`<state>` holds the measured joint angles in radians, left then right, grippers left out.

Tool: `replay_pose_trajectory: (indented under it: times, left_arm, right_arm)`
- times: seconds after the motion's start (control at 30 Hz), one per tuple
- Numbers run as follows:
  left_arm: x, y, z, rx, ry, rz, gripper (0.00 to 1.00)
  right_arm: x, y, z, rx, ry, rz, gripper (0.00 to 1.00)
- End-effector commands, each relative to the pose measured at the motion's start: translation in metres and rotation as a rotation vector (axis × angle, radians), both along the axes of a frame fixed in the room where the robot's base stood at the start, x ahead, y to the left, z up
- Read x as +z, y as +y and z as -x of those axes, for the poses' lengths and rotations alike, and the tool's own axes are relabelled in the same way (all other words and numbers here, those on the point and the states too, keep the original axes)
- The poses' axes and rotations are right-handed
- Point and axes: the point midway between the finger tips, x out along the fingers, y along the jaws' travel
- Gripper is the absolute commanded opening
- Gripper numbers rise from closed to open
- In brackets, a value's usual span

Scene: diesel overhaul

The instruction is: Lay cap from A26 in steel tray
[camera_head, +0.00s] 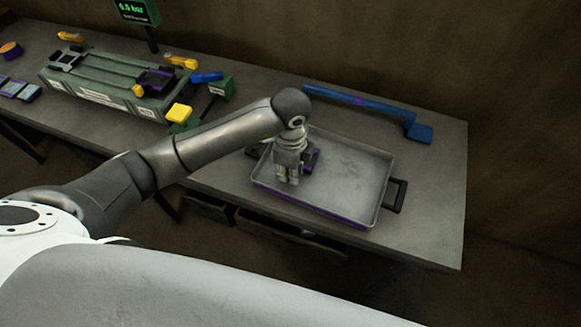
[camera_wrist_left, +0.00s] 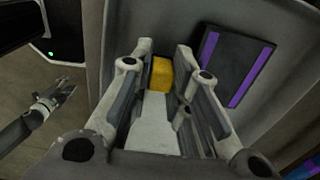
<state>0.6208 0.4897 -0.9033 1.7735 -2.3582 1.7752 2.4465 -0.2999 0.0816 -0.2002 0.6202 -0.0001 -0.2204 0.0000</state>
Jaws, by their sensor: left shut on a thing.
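The steel tray (camera_head: 350,172) is a shallow grey pan with dark handles, on the right part of the bench. My left gripper (camera_head: 288,178) points down over the tray's left part. In the left wrist view my left gripper (camera_wrist_left: 161,88) is shut on a yellow piece (camera_wrist_left: 161,74), which shows between its fingertips. A dark block with purple stripes (camera_wrist_left: 236,66) lies in the tray beside the fingers; its dark purple edge (camera_head: 313,157) shows just right of the gripper in the head view. I cannot tell which is the cap from A26. What seems my right gripper (camera_wrist_left: 55,98) is far off at the left.
A blue bar (camera_head: 365,103) lies behind the tray. A green fixture (camera_head: 105,88) with a dark purple block (camera_head: 157,80) on it stands at the left, with yellow pieces (camera_head: 180,112) around it. The bench's right end is clear.

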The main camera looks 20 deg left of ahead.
Motion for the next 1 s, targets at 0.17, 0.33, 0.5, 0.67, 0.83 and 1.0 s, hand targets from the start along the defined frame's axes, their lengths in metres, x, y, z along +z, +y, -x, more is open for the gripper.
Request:
replay_pose_trajectory:
  times: [0.17,0.33,0.5,0.67,0.83,1.0]
  left_arm:
    - [-0.004,-0.001,-0.001,0.0,-0.004,0.002,0.0]
    - [-0.005,0.0,0.0,0.0,-0.002,0.001,0.28]
    - [-0.004,0.0,0.0,0.0,-0.002,0.001,0.39]
    - [-0.004,0.0,0.0,0.0,-0.002,0.001,0.39]
    - [0.002,0.0,-0.001,0.0,-0.003,0.001,0.39]
    - [0.03,0.0,-0.002,-0.001,-0.008,0.003,0.39]
  right_arm:
    - [0.002,0.0,0.0,-0.001,0.0,0.0,0.38]
    - [0.002,0.0,0.0,-0.001,0.0,0.0,0.38]
    - [0.002,0.0,0.0,-0.001,0.0,0.0,0.38]
    - [0.002,0.0,0.0,-0.001,0.0,0.0,0.38]
    - [0.0,0.0,0.0,-0.001,0.0,0.0,0.38]
    - [-0.006,0.001,0.0,-0.001,0.0,-0.001,0.38]
